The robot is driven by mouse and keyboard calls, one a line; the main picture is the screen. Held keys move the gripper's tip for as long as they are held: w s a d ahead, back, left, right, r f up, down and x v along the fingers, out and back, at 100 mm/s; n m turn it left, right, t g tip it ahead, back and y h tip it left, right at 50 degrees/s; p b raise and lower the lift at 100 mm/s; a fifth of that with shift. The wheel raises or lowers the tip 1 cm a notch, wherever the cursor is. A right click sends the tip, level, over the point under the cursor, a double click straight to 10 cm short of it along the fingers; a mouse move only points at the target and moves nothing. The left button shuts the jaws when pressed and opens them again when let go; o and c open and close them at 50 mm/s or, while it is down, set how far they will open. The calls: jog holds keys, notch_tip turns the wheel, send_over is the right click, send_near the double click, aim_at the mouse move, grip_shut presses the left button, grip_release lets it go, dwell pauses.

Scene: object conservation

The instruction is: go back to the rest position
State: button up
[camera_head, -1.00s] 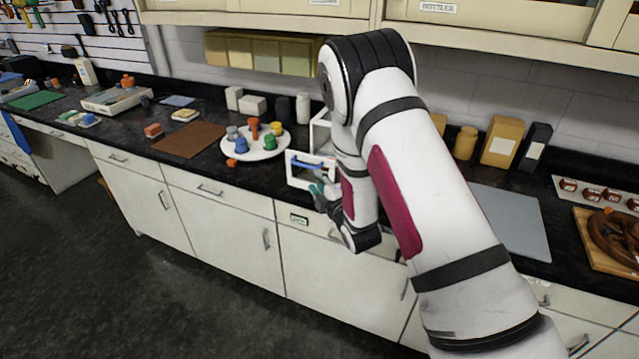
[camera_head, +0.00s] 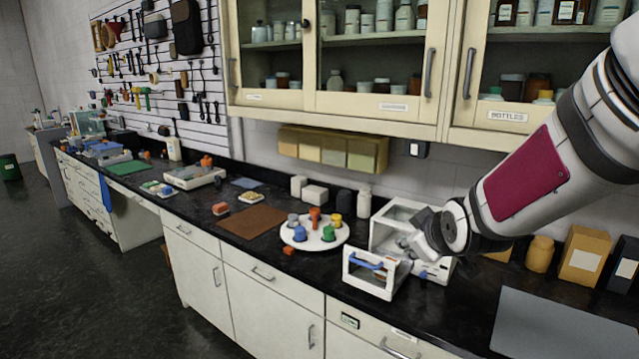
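My gripper (camera_head: 405,246) is at the centre right of the head view, at the end of my white arm. It is just above and beside a small white box-like device (camera_head: 398,215) with clear panels. The device's front drawer or door part (camera_head: 372,272), with a blue handle (camera_head: 366,262), stands out toward the counter's front edge. My gripper's fingers are small and partly hidden by my wrist, so I cannot tell whether they are open or shut. I see nothing clearly held in them.
A brown mat (camera_head: 253,221) lies farther left. A grey mat (camera_head: 560,330) lies at right. Wall cabinets (camera_head: 350,110) hang above.

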jog(key=s+r+m+g, duration=0.2)
jog(key=s+m, duration=0.1)
jog(key=s, duration=1.1)
jog(key=s+r+m+g, duration=0.3)
jog(key=s+m, duration=0.1)
jog(key=s, duration=1)
jog(key=shift+s+m+b, duration=0.3)
jog(key=shift+s+b, duration=0.05)
jog(key=shift+b, duration=0.05)
